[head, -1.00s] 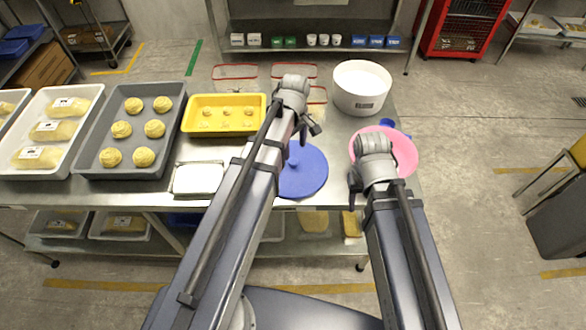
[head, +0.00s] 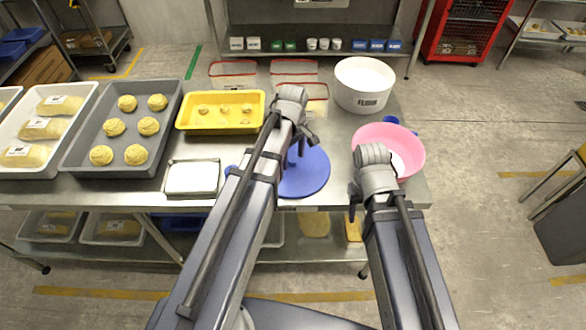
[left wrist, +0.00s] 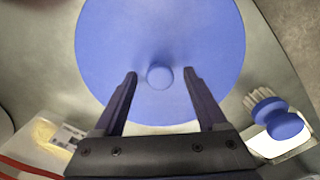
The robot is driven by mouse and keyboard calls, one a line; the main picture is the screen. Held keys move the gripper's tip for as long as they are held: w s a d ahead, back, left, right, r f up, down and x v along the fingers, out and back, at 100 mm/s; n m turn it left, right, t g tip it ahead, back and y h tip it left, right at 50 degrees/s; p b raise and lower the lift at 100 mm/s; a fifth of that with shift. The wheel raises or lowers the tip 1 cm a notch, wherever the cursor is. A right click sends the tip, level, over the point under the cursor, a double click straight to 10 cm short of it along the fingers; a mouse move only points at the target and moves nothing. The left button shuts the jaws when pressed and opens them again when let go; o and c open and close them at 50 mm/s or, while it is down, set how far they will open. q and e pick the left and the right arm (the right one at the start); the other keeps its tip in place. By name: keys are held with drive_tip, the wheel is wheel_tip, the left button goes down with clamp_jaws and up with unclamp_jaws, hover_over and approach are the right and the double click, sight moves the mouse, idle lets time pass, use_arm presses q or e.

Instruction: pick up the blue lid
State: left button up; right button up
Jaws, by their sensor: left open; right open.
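The blue lid (head: 312,180) lies flat on the steel table, a round disc with a small knob in its middle. It fills the upper part of the left wrist view (left wrist: 110,40). My left gripper (head: 306,140) hangs over it, open and empty. In the left wrist view, its fingers (left wrist: 160,75) point at the lid with the knob between their tips; how high they are above it I cannot tell. My left arm covers the lid's left edge in the head view. My right gripper (head: 353,202) is open and empty near the table's front edge, beside the pink bowl (head: 412,142).
A white flour tub (head: 362,95) stands behind. A yellow tray (head: 190,125), a grey tray of dough (head: 78,160) and a small white-topped pan (head: 192,177) stand left. A blue-handled brush (left wrist: 277,120) lies close to the lid. Red-rimmed containers (head: 233,66) are at the back.

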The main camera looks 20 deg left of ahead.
use_arm(q)
clamp_jaws()
idle(0.5)
